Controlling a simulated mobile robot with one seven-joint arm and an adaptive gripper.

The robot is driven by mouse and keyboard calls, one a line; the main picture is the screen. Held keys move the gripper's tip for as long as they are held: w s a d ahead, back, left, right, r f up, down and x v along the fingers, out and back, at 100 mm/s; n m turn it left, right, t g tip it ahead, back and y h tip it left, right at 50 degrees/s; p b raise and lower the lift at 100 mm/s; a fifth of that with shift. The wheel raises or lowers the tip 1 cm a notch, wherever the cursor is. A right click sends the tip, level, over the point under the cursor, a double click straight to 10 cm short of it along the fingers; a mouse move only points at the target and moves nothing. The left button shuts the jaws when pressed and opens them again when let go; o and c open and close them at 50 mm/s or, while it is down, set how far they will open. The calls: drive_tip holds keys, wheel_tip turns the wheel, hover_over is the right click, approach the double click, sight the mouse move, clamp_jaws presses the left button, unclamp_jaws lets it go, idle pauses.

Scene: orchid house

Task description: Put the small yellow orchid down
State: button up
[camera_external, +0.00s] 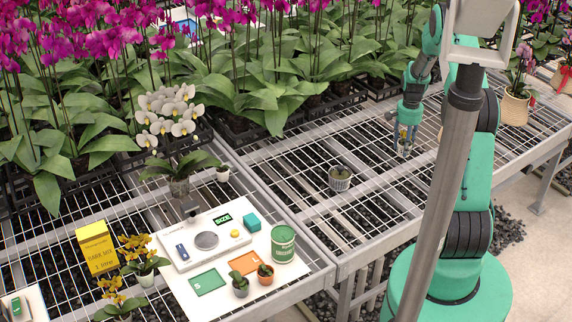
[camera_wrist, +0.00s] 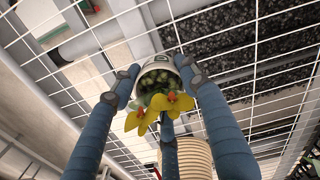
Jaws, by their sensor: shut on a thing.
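My gripper (camera_external: 404,150) points down over the wire-mesh bench (camera_external: 300,157), right of centre in the external view. In the wrist view my gripper (camera_wrist: 164,82) has its blue fingers closed around the white pot of the small yellow orchid (camera_wrist: 157,68). Yellow flowers (camera_wrist: 172,102) hang out between the fingers. In the external view the held orchid is mostly hidden by the fingers. I cannot tell whether the pot touches the mesh.
A white board (camera_external: 222,290) with pots and a green tin (camera_external: 284,244) lies at front left. Yellow orchids (camera_external: 140,262) stand beside it. Purple orchids line the back. Mesh around my gripper is clear.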

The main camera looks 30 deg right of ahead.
drive_tip(key=shift+w+d, duration=0.25)
drive_tip(key=shift+w, duration=0.15)
drive_tip(key=shift+f, duration=0.1)
drive_tip(key=shift+f+b, duration=0.5)
drive_tip(key=shift+f, duration=1.15)
drive_tip(key=shift+f, duration=0.15)
drive_tip(key=o, duration=1.3)
wheel_tip(320, 180, up, 12)
drive_tip(key=shift+r+p, duration=0.15)
drive_tip(key=shift+p, duration=1.05)
